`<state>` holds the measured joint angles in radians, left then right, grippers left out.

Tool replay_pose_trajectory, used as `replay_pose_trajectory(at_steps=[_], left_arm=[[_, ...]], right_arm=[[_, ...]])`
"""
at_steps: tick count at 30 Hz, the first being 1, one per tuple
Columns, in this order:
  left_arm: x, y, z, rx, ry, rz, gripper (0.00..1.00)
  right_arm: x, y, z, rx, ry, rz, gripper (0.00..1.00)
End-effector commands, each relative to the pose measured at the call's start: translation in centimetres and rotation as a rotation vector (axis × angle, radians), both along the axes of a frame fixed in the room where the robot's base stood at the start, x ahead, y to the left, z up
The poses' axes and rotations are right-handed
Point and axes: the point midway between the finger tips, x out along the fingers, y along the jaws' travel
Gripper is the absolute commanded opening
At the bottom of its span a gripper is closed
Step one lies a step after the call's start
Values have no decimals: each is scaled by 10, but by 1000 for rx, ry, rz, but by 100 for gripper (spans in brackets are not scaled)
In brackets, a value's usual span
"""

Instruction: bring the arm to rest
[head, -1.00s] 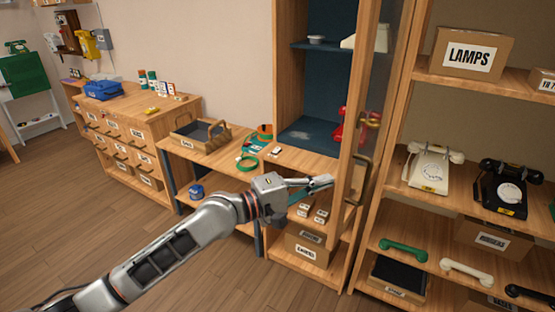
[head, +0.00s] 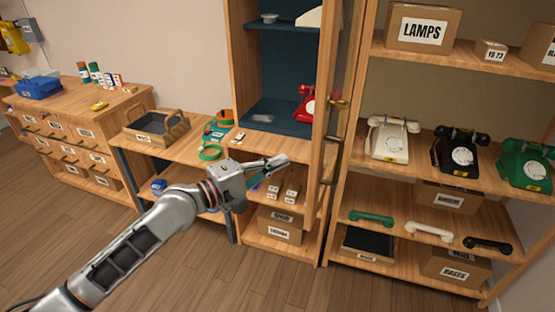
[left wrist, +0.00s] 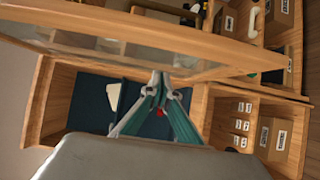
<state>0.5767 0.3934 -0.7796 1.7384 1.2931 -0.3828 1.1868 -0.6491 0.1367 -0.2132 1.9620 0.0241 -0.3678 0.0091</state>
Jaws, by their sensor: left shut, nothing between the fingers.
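My left gripper (head: 280,162) is shut and empty, held out in front of the open cabinet, below its blue-lined compartment. In the left wrist view its fingers (left wrist: 157,82) come together at the tips. A red dial phone (head: 307,104) stands in the cabinet, partly hidden by the door's edge. A small red patch of it shows between the fingers in the left wrist view (left wrist: 161,113). My right gripper is in neither view.
The wooden cabinet door (head: 338,120) stands open close to the right of my gripper. Shelves at right hold a cream phone (head: 390,138), a black phone (head: 460,152), a green phone (head: 525,163) and loose handsets. A wooden tray (head: 155,128) sits on the bench. Floor in front is clear.

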Motion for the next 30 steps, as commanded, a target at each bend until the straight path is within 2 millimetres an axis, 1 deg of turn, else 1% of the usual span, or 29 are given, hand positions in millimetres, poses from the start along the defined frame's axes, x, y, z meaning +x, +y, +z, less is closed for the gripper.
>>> replay_pose_trajectory(at_steps=[1, 3, 6, 10, 15, 22, 23, 26, 29, 30], left_arm=[[-12, 11, -2, 3, 3, 0, 0], [-24, 21, -2, 3, 2, 0, 0], [-41, 34, -1, 2, 2, -1, 0], [-58, 49, -2, 2, 2, 0, 0], [-72, 60, -1, 0, 1, 0, 0], [-77, 63, -3, 6, -5, 4, 0], [-77, 63, -6, 12, -12, 8, 0], [-79, 65, -24, 60, -65, 40, 0], [-83, 72, -57, 161, -158, 99, 0], [-86, 77, -73, 218, -201, 127, 0]], right_arm=[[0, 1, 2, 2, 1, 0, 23], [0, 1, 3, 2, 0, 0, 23], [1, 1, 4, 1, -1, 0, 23], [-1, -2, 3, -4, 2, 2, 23], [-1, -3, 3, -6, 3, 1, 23], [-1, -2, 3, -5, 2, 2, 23], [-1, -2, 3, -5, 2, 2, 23], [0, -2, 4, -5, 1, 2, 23], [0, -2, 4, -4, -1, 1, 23], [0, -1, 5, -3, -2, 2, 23]])
